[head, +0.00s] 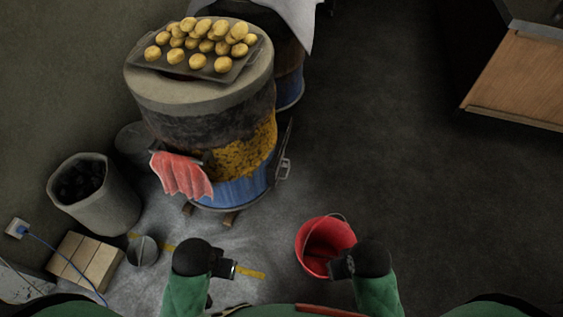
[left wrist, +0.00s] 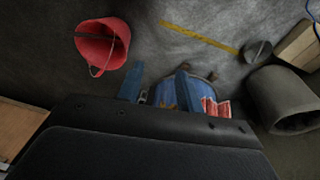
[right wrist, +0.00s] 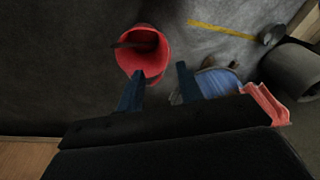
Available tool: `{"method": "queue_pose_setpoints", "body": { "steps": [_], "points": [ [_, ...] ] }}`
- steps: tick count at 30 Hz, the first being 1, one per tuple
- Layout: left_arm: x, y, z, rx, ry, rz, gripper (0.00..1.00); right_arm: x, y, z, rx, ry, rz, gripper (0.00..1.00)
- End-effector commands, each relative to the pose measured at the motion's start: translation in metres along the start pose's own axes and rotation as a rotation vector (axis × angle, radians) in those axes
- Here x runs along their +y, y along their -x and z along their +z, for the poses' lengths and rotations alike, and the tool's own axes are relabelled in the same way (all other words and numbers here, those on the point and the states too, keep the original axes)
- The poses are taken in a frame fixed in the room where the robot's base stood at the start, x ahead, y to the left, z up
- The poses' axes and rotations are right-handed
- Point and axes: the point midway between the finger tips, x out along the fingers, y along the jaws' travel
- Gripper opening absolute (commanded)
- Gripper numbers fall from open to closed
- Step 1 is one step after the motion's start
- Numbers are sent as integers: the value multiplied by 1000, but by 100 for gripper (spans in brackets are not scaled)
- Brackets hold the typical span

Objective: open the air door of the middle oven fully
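A barrel oven (head: 205,130) with a clay top and a worn blue and yellow lower body stands at centre left in the head view. A metal latch-like fitting (head: 284,168) sticks out at its lower right side; I cannot tell whether this is the air door. A second barrel oven (head: 290,80) stands behind it, partly hidden. I cannot tell which is the middle one. My left gripper (head: 225,268) is in front of the near oven, open, empty and apart from it. My right gripper (head: 342,266) is open and empty, above the red bucket in the picture.
A red bucket (head: 316,240) stands on the floor right of the oven. A tray (head: 238,72) of buns lies on top; a red cloth (head: 181,174) hangs in front. A coal bin (head: 108,213), grey pail (head: 142,251) and bricks (head: 87,262) stand left. Floor to the right is clear.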

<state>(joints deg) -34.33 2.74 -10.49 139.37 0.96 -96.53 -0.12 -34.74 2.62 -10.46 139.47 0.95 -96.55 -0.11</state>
Motion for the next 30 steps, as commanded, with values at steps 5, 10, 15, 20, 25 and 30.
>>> {"method": "queue_pose_setpoints", "body": {
  "steps": [5, 10, 15, 20, 25, 30],
  "points": [
    [0, -1, 3, -5, 1, 1, 36, 1, 1, -4, 6, 2, 2, 36],
    [1, -1, 5, -8, 1, 1, 36, 2, 2, -6, 10, 3, 4, 36],
    [0, 0, 3, -4, 0, -1, 36, 2, 0, -3, 3, 3, 5, 28],
    [-3, -14, -2, 7, -1, -3, 36, 5, -13, -11, 20, 5, 8, 27],
    [-8, -48, -11, 33, -4, -8, 36, 19, -38, -45, 89, 23, 32, 27],
    [-11, -82, -24, 65, -14, -10, 36, 35, -58, -84, 166, 63, 70, 27]
  ]
}}
